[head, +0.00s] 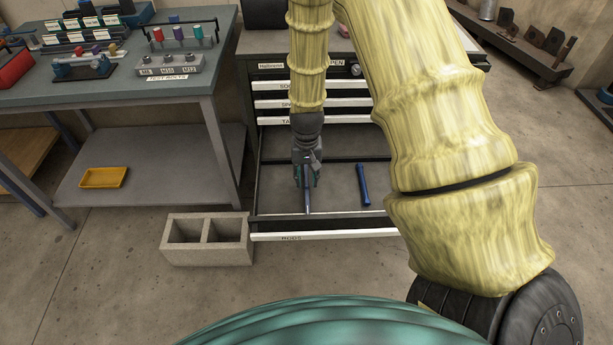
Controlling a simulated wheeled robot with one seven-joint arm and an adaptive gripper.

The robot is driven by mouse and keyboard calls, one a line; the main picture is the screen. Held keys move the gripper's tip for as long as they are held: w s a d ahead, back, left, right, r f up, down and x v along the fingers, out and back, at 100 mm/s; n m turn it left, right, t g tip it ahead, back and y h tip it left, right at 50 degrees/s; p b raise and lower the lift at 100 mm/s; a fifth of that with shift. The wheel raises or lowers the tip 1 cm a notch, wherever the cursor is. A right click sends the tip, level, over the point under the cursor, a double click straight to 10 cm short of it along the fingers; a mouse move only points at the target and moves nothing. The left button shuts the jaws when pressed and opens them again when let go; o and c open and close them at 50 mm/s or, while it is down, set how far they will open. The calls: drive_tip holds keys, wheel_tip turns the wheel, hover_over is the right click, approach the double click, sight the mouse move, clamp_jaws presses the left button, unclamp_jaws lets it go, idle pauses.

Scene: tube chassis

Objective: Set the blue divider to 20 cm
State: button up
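The open bottom drawer (333,214) of a dark cabinet shows a dark floor and a white labelled front. My gripper (307,184) points down into its left part. A narrow blue-grey upright strip (308,202) shows between and below the fingertips and reaches towards the drawer front; it looks like the blue divider, though the fingers hide its upper part. The fingers stand on both sides of the strip; whether they touch it is too small to tell. A short blue bar with thicker ends (363,185) lies in the drawer to the right, apart from my gripper. No scale can be read.
A grey concrete block (206,240) stands on the floor against the drawer's left side. A workbench (120,90) with tool racks and a lower shelf holding a yellow tray (103,178) is at the left. Shut drawers (284,104) are above the open one.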

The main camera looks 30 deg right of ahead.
drive_tip(key=shift+f, duration=0.25)
drive_tip(key=shift+c, duration=0.5)
clamp_jaws()
